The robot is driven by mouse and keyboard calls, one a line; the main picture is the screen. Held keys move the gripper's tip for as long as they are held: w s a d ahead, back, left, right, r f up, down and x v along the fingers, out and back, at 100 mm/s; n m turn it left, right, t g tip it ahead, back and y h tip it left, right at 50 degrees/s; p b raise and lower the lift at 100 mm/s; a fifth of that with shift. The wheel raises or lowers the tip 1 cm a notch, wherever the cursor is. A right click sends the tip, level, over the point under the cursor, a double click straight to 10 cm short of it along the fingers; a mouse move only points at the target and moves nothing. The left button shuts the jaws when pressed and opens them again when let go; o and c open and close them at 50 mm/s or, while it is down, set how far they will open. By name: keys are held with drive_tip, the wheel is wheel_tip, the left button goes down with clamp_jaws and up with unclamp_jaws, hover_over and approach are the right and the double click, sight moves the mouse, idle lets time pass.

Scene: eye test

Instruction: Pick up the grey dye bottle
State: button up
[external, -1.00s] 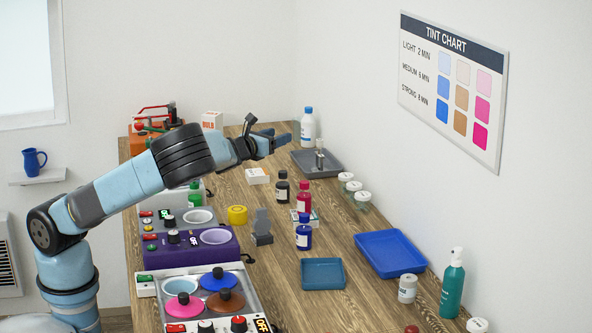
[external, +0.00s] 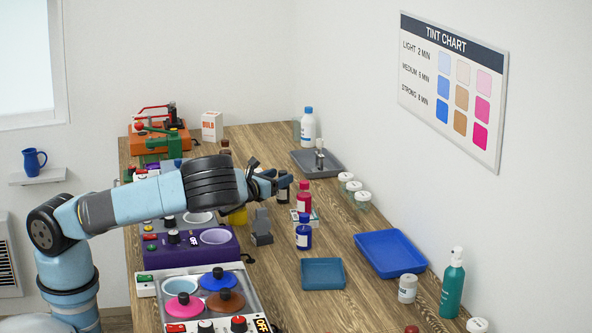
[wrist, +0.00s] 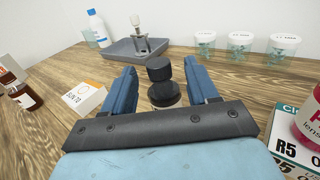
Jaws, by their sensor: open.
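The grey dye bottle (wrist: 163,94) is dark, with a black cap, and stands upright on the wooden bench. In the wrist view it shows between the two blue fingers of my gripper (wrist: 159,70), which is open. The palm bar hides the lower part of the bottle. In the external view my gripper (external: 271,180) is low over the bench at the bottle (external: 284,195), whose upper part is partly covered by the fingers. I cannot tell whether either finger touches it.
A pink bottle (external: 304,199) on a small box (wrist: 298,150) stands close on the right in the wrist view. A white box (wrist: 86,98) and brown bottles (wrist: 12,82) are on the left. Behind are a grey tray (wrist: 122,49) and lidded jars (wrist: 240,43). A blue bottle (external: 303,236) stands nearer.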

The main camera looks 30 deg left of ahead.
drive_tip(key=w, duration=0.4)
drive_tip(key=shift+w+d+r, duration=0.1)
drive_tip(key=shift+w+d, duration=0.05)
drive_tip(key=shift+d, duration=0.25)
clamp_jaws()
